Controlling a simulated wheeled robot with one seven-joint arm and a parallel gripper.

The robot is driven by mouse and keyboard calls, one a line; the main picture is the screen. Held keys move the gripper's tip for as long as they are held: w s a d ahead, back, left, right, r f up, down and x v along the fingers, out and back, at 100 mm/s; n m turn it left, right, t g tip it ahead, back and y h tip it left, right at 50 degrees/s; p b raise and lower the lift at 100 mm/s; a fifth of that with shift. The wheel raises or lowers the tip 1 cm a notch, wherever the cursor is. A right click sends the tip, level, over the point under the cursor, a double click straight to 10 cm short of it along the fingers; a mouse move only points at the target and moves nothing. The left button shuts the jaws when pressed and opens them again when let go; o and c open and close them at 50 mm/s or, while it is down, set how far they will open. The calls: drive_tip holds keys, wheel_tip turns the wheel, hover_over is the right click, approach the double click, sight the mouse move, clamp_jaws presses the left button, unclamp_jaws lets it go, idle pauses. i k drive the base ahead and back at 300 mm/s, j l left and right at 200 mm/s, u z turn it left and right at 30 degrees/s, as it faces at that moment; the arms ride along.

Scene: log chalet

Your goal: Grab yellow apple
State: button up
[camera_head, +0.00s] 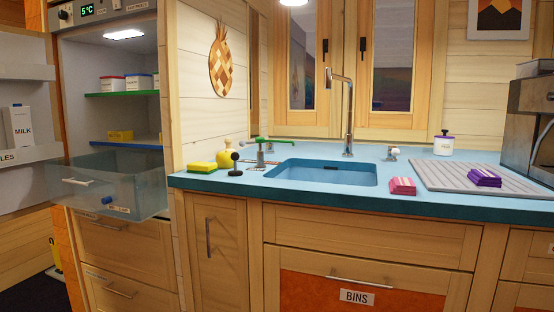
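I cannot make out a certain yellow apple. A rounded yellow object (222,160) stands on the left of the blue counter (230,184). It has a narrow upper part, and a dark knobbed item (235,166) partly covers it, so I cannot tell if it is fruit or a bottle. The fridge (105,65) at the left is open, and its clear drawer (125,180) is pulled out. A small blue item (107,200) shows at the drawer's front; the rest of the contents are unclear. My gripper is not in view.
A yellow-green sponge (202,167), a sink (322,172), pink cloths (402,186) and a grey drainer (460,180) with purple cloths (484,177) are on the counter. The extended fridge drawer and the fridge door (22,100) jut out at the left.

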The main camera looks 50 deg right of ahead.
sight(223, 160)
drive_tip(key=z, duration=1.3)
